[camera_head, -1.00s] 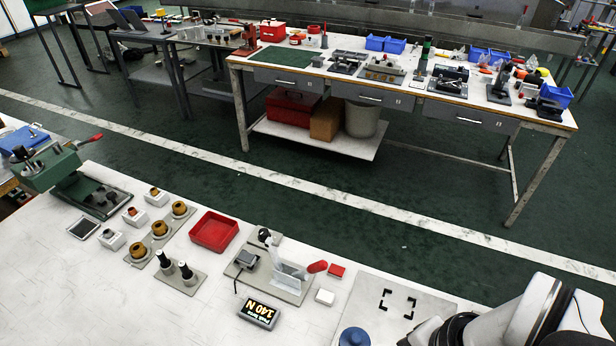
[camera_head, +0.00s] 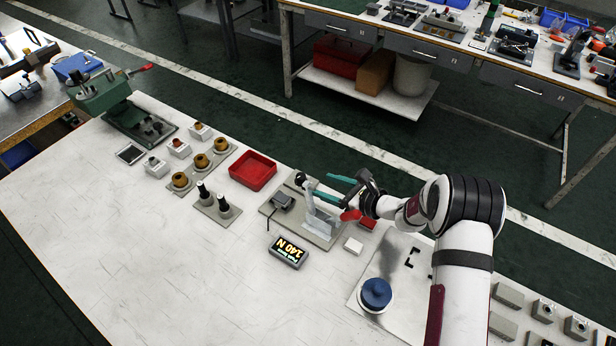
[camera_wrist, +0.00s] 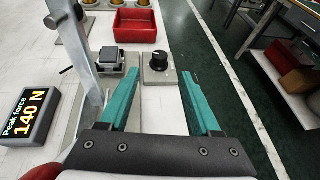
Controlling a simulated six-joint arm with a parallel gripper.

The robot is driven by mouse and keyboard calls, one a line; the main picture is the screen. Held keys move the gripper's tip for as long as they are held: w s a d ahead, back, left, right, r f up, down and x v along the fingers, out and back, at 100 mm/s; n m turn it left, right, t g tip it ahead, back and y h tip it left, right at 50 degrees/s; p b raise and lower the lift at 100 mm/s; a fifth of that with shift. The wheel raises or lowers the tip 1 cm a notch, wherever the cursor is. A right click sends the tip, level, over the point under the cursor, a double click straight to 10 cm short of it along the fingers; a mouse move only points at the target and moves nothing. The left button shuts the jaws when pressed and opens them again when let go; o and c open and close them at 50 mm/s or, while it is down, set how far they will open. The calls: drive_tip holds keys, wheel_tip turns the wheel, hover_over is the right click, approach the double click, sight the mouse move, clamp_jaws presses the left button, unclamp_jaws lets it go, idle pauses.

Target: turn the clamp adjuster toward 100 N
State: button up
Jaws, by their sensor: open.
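The clamp adjuster is a black knob (camera_wrist: 159,58) with a white mark on a grey block; it also shows in the head view (camera_head: 300,178). My gripper (camera_wrist: 162,77) is open, its teal fingers apart and pointing toward the knob. The knob appears between and just beyond the fingertips, with nothing held. In the head view my gripper (camera_head: 327,187) is above the clamp fixture, right of the knob. The display (camera_head: 288,251) reads "Peak force 140 N", also readable in the wrist view (camera_wrist: 30,116).
The clamp's red handle (camera_head: 350,215) sits below my gripper. A dark pad block (camera_wrist: 110,58) stands left of the knob. A red tray (camera_head: 253,170) lies beyond. The table's left front is clear.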

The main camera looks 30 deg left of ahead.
sight(304, 179)
drive_tip(key=x, duration=0.7)
drive_tip(key=shift+s+a+f, duration=0.1)
drive_tip(key=shift+a+f, duration=0.05)
drive_tip(key=shift+a, duration=0.1)
clamp_jaws()
